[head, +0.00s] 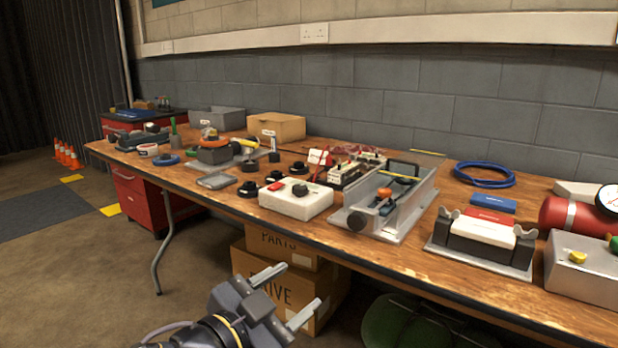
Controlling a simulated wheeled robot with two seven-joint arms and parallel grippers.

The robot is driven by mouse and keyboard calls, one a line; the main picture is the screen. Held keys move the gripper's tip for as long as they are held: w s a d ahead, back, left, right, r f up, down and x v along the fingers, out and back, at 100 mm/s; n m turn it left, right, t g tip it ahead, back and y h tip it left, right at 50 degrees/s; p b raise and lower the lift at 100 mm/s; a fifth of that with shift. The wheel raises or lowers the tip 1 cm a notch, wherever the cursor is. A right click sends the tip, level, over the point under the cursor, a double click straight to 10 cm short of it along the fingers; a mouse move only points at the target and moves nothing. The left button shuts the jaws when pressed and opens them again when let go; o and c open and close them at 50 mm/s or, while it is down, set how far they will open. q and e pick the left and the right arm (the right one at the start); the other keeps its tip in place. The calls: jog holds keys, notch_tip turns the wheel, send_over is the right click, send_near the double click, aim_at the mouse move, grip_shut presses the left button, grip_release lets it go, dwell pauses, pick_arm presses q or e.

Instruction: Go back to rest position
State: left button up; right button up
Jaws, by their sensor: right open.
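My right gripper (286,290) is at the bottom of the head view, in front of the table and below its top. Its two grey fingers are spread apart with nothing between them. It is clear of the table edge, with the cardboard boxes behind it. My left gripper is not in the view. The long wooden table (412,262) runs from the left back to the right front.
The table holds a white box with a dark knob (296,200), a grey metal fixture (385,205), a black-and-white device (483,236), a blue cable coil (484,175) and a red cylinder (570,216). Cardboard boxes (262,268) stand underneath. Floor at left is open, with orange cones (68,156) beyond.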

jog(key=d+f+n+g+y, duration=0.1)
jog(key=d+f+n+g, duration=0.15)
jog(key=d, duration=0.35)
jog(key=s+d+f+n+g+y, duration=0.1)
jog(key=d+f+g+y, duration=0.2)
jog(key=d, duration=0.4)
jog(key=d+f+n+g, duration=0.1)
jog(key=d+f+g, duration=0.2)
jog(key=d+f, duration=0.25)
jog(key=s+d+f+n+y+p, duration=0.1)
jog(key=s+d+f+n+y, duration=0.15)
jog(key=s, duration=0.35)
jog(key=s+d+f+n+y+p, duration=0.1)
jog(key=s+n+y, duration=0.1)
jog(key=s+y, duration=0.25)
jog(key=s+d+f+n+y+p, duration=0.1)
jog(key=s+d+n+y, duration=0.15)
jog(key=s, duration=0.35)
notch_tip(320, 180, up, 38)
jog(key=a+p, duration=0.1)
jog(key=p, duration=3.6)
jog(key=shift+f+t+y, duration=0.2)
jog(key=shift+t+y, duration=0.15)
jog(key=shift+s, duration=0.1)
jog(key=shift+c, duration=0.6)
